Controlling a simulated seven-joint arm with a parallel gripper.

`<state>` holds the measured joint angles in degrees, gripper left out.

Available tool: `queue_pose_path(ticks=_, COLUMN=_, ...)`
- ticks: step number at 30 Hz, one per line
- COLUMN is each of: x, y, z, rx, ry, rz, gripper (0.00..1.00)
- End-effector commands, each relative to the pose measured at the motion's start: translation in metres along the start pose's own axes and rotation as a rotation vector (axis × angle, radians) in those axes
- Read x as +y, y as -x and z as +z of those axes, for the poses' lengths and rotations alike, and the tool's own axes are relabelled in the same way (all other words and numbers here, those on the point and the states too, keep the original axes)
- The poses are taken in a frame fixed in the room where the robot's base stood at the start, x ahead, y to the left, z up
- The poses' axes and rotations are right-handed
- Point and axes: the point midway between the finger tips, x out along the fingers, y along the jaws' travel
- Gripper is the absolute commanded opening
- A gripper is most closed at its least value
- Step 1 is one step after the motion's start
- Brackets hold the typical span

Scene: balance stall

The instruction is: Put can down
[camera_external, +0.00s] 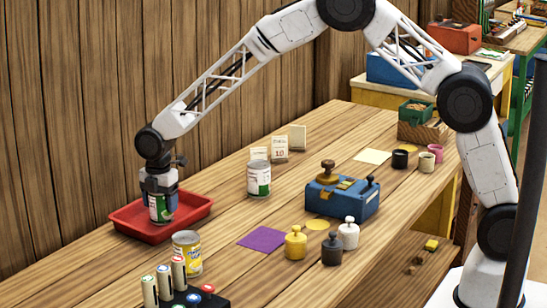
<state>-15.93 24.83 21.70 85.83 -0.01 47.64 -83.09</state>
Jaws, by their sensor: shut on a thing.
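My gripper (159,190) is shut on a white and green can (160,209) and points down. The can is upright, over or in the red tray (195,217) at the left; I cannot tell whether its base touches the tray floor. The gripper hides the top of this can. A second white and green can (259,179) stands upright on the table, right of the tray. A yellow can (187,253) stands in front of the tray.
A blue balance box (342,199) stands mid-table, with yellow (295,243), black (332,250) and white (348,233) weights before it. A purple sheet (262,240) lies flat. A black stand (195,299) with upright tubes is at the front. Small cups (400,158) stand at the right.

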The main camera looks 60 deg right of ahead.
Motion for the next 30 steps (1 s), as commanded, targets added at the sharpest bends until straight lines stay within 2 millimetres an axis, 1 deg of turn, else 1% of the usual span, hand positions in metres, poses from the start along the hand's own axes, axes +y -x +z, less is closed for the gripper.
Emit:
queue_pose_path(ticks=8, x=0.0, y=-0.003, z=0.0, rx=0.0, ry=0.0, rz=0.001, gripper=0.35)
queue_pose_path(ticks=9, x=0.0, y=-0.003, z=0.0, rx=0.0, ry=0.0, rz=0.0, gripper=0.77)
queue_pose_path(ticks=13, x=0.0, y=-0.003, z=0.0, rx=0.0, ry=0.0, rz=0.0, gripper=0.97)
queue_pose_path(ticks=23, x=0.0, y=-0.002, z=0.0, rx=0.0, ry=0.0, rz=0.0, gripper=0.97)
queue_pose_path(ticks=26, x=0.0, y=0.001, z=0.0, rx=0.0, ry=0.0, rz=0.001, gripper=0.97)
queue_pose_path(ticks=30, x=0.0, y=0.011, z=0.0, rx=0.0, ry=0.0, rz=0.002, gripper=0.97)
